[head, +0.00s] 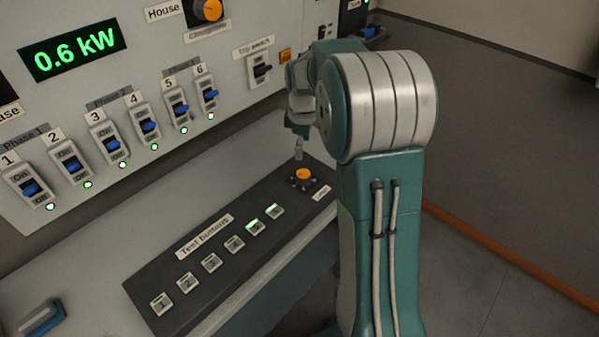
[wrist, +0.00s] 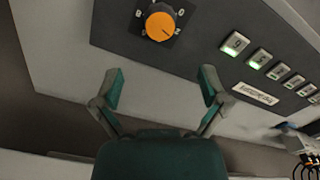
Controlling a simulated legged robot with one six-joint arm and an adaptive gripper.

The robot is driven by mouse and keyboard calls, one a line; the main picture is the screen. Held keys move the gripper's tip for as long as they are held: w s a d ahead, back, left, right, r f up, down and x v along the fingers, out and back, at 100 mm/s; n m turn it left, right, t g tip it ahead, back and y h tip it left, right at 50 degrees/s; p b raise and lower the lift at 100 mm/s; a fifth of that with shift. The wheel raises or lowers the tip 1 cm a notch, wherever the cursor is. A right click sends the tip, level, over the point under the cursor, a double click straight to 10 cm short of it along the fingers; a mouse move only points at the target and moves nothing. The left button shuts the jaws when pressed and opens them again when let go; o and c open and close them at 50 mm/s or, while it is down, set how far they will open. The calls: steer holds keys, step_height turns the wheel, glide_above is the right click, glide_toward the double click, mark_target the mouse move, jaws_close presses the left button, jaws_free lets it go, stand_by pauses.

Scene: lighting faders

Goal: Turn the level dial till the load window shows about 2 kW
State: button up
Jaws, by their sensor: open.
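The load window (head: 73,50) on the upright panel reads 0.6 kW in green. An orange dial (head: 303,174) sits at the far right end of the dark test-button console, with a label beside it that is too small to read here. In the wrist view the same orange dial (wrist: 160,24) shows at the top, with a dark pointer line and marks around it. My gripper (wrist: 161,82) is open and empty, its two fingers spread apart, short of the dial and not touching it. In the head view my gripper's fingers (head: 299,146) hang above the dial, partly hidden by my arm.
Several test buttons (head: 211,262) line the console, two lit green. Several blue-levered switches (head: 148,125) with green lamps line the panel. Another orange dial (head: 208,10) labelled House is higher up. A blue-handled object (head: 41,318) lies at the lower left.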

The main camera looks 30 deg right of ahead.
mark_target(303, 173)
step_height(303, 173, down, 10)
steer(key=shift+d+f, duration=0.1)
steer(key=shift+f, duration=0.05)
stand_by(0.3)
steer(key=shift+s, duration=0.1)
steer(key=c, duration=1.2)
